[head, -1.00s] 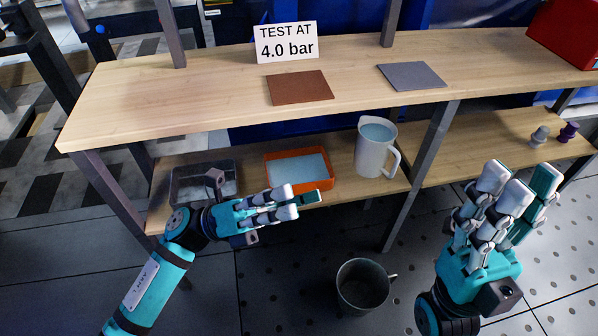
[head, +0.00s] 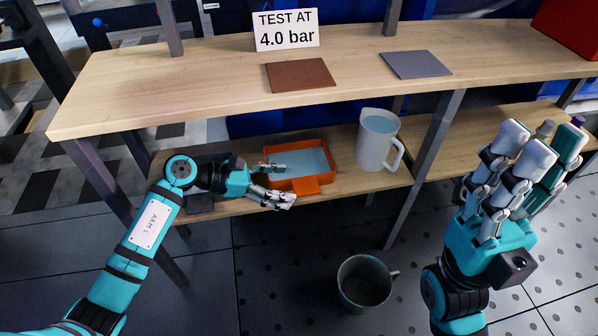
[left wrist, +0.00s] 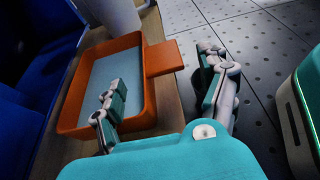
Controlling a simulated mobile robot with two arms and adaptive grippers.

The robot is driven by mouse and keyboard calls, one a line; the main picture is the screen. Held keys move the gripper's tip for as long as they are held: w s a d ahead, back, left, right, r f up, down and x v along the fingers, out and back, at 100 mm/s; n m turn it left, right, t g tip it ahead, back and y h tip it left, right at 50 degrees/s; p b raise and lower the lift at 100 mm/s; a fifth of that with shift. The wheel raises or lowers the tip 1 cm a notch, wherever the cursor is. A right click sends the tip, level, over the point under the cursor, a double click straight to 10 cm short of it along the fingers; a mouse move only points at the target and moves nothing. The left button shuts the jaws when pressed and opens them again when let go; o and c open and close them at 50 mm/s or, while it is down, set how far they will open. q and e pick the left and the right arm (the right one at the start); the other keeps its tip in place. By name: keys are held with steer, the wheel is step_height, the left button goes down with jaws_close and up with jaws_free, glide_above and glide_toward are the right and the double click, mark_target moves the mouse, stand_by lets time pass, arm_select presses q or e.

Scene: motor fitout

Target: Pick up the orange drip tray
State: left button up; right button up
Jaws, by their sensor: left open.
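The orange drip tray (head: 329,161) sits on the lower shelf, with a pale blue surface inside. An orange tab (head: 305,186) sticks out from its front side. My left gripper (head: 284,184) is open at the tray's left front, with nothing held. In the left wrist view the tray (left wrist: 124,42) and tab (left wrist: 163,58) lie ahead of the gripper (left wrist: 162,66). One finger is over the tray's inside, the other beyond the tab's outer side; contact cannot be told. My right gripper (head: 540,150) points upward at the right; its jaw state is unclear.
A white jug (head: 375,150) with blue liquid stands right of the tray on the lower shelf (head: 345,190). A grey bucket (head: 360,285) stands on the floor. The floor in front is mostly clear.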

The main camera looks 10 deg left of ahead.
mark_target(299, 186)
arm_select(q)
steer(key=b+x, duration=0.2)
steer(key=x, duration=0.3)
steer(key=shift+s+d, duration=0.15)
steer(key=shift+c, duration=0.4)
steer(key=shift+r, duration=0.1)
jaws_close()
